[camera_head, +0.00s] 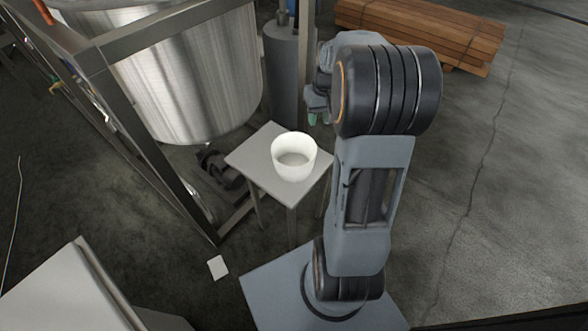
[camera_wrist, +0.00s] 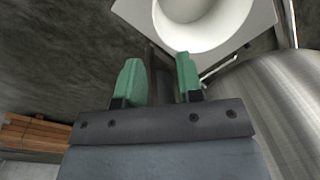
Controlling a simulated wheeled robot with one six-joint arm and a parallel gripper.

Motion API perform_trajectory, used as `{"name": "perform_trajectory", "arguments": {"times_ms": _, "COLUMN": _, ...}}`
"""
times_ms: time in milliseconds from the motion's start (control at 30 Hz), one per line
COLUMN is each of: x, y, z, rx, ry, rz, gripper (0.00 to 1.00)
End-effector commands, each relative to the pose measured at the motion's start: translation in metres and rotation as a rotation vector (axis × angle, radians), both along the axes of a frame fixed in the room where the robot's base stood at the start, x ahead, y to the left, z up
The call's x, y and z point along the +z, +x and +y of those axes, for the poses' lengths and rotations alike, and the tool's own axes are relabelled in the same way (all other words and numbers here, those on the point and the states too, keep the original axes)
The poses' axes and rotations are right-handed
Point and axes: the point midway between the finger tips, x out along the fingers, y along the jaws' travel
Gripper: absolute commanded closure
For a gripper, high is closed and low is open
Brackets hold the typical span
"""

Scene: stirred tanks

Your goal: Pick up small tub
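The small tub (camera_head: 293,158) is a white, round, open-topped container. It stands upright on a small square grey table (camera_head: 255,160). In the wrist view the tub (camera_wrist: 205,38) shows at the top, cut off by the picture edge, beyond my fingertips. My gripper (camera_wrist: 160,75) has two green fingers, spread apart with nothing between them. In the head view my gripper (camera_head: 318,118) is mostly hidden by my arm and shows to the right of the tub, apart from it. The tub looks empty inside.
A large steel tank (camera_head: 190,75) in a metal frame (camera_head: 125,95) stands left of and behind the table. A grey cylinder (camera_head: 285,75) is behind the table. Timber (camera_head: 420,30) lies at the back right. The floor on the right is clear.

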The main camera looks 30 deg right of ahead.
Motion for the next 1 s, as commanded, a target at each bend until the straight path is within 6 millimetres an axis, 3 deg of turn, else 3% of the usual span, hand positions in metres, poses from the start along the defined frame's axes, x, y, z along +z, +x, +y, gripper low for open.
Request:
{"name": "perform_trajectory", "arguments": {"times_ms": 400, "x": -0.075, "y": 0.002, "z": 0.001, "rx": -0.003, "ry": 0.007, "rz": 0.007, "gripper": 0.66}}
{"name": "perform_trajectory", "arguments": {"times_ms": 833, "x": -0.1, "y": 0.003, "z": 0.003, "rx": -0.003, "ry": 0.005, "rz": 0.005, "gripper": 0.66}}
{"name": "perform_trajectory", "arguments": {"times_ms": 1000, "x": -0.122, "y": 0.004, "z": 0.004, "rx": -0.003, "ry": 0.007, "rz": 0.007, "gripper": 0.66}}
